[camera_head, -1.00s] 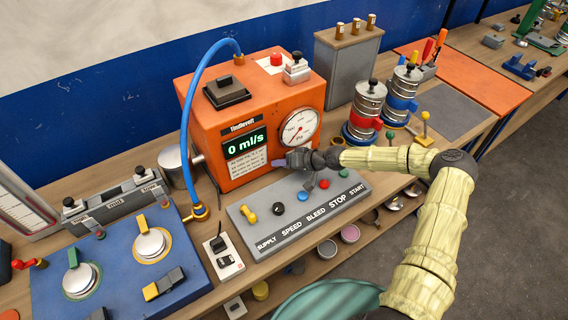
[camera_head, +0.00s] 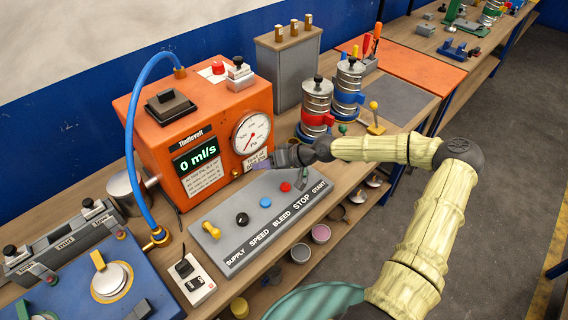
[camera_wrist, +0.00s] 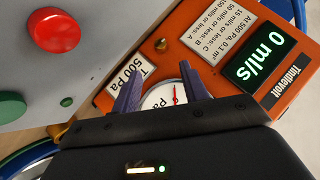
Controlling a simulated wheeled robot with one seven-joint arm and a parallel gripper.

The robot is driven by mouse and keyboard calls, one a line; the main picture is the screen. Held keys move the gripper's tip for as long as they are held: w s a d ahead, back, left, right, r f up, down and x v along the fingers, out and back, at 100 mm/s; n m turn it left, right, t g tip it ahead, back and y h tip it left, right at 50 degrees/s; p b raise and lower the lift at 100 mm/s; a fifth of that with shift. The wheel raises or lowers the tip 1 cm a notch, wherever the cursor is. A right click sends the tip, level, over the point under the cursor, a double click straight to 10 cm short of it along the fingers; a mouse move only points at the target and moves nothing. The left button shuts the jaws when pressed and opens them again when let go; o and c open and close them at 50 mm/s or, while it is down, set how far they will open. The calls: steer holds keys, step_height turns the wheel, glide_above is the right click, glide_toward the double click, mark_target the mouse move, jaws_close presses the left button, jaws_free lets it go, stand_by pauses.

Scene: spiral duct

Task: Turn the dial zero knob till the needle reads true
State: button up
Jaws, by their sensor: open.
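The white round dial (camera_head: 252,133) with a red needle is on the front of the orange box (camera_head: 150,125). In the head view its needle points to the lower left. In the wrist view the dial (camera_wrist: 160,98) is partly hidden by my fingers and gripper body. My gripper (camera_head: 262,163) is just below the dial, open and empty. In the wrist view the two fingers of my gripper (camera_wrist: 162,66) stand apart before the panel. A small brass round piece (camera_wrist: 161,45) sits on the panel beyond the fingertips; I cannot tell whether it is the zero knob.
The box display (camera_head: 197,155) reads 0 ml/s. A grey control panel (camera_head: 225,247) with a knob and buttons lies in front of the box. A blue hose (camera_head: 133,130) arches at the left. Steel canisters (camera_head: 316,100) stand to the right of the dial.

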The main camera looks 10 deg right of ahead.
steer(key=b+v, duration=0.1)
steer(key=v, duration=0.5)
steer(key=shift+d+r, duration=0.25)
steer(key=shift+d, duration=0.05)
steer(key=shift+s, duration=0.15)
steer(key=s+a+f+g+h, duration=0.1)
steer(key=s, duration=0.1)
steer(key=s+a+f+g, duration=0.1)
steer(key=s+f, duration=0.1)
steer(key=s+a+f+n+g+h, duration=0.1)
steer(key=s+a, duration=0.1)
steer(key=shift+f+h, duration=0.3)
steer(key=s+h, duration=0.1)
steer(key=s, duration=0.1)
steer(key=s+d+f+g+h, duration=0.1)
steer(key=s, duration=0.1)
steer(key=s+g+h, duration=0.1)
steer(key=s, duration=0.1)
steer(key=shift+s+d+f, duration=0.1)
steer(key=shift+d+f, duration=0.05)
steer(key=shift+f, duration=0.25)
steer(key=s+d+r+m+t+h, duration=0.2)
steer(key=s+d+r+m+h, duration=0.2)
steer(key=s+r, duration=0.5)
step_height(320, 180, up, 4)
steer(key=shift+s+d+r+m+t+h, duration=0.1)
steer(key=shift+s+d+m+t+h, duration=0.25)
steer(key=shift+d, duration=0.85)
steer(key=shift+w, duration=0.1)
